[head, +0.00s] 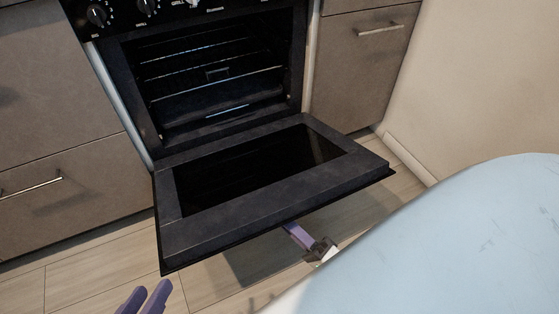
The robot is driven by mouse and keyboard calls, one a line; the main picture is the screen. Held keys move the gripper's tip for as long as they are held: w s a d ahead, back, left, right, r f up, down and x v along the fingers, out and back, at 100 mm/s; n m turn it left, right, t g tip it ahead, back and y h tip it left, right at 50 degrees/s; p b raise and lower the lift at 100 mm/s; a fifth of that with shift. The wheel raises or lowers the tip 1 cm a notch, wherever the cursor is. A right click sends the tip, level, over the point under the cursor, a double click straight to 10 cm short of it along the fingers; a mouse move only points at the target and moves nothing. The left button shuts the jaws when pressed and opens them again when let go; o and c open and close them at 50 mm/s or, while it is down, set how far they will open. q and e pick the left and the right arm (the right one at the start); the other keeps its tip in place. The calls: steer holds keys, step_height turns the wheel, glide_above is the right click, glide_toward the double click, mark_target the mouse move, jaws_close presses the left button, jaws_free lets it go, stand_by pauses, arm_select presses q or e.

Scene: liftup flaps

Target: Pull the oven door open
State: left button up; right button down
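The black oven door (330,179) is folded down and stands wide open, about level, with its dark glass panel facing up. The oven (212,70) behind it shows its empty-looking cavity with wire racks. My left gripper (151,290) is at the bottom left, below the door's near left corner and apart from it. Its two purple fingers show a gap with nothing between them. My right gripper (299,236) is at the door's near edge. Its purple fingertips are partly hidden under that edge, so I cannot tell whether they touch the door or its handle, which is out of sight.
Brown cabinets flank the oven, with a drawer (70,190) on the left and a cabinet front (362,70) on the right. A pale wall (480,80) closes the right side. Wood-look floor (95,262) is free at the lower left. Control knobs (97,15) sit above the cavity.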

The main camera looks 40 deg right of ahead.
mark_target(287, 202)
steer(key=shift+w+d+r, duration=0.15)
steer(key=shift+w+d, duration=0.05)
steer(key=shift+w, duration=0.05)
steer(key=c, duration=1.8)
jaws_free()
steer(key=shift+o, duration=0.2)
steer(key=shift+s+a, duration=0.1)
steer(key=shift+s+a+r, duration=0.1)
steer(key=shift+a, duration=0.05)
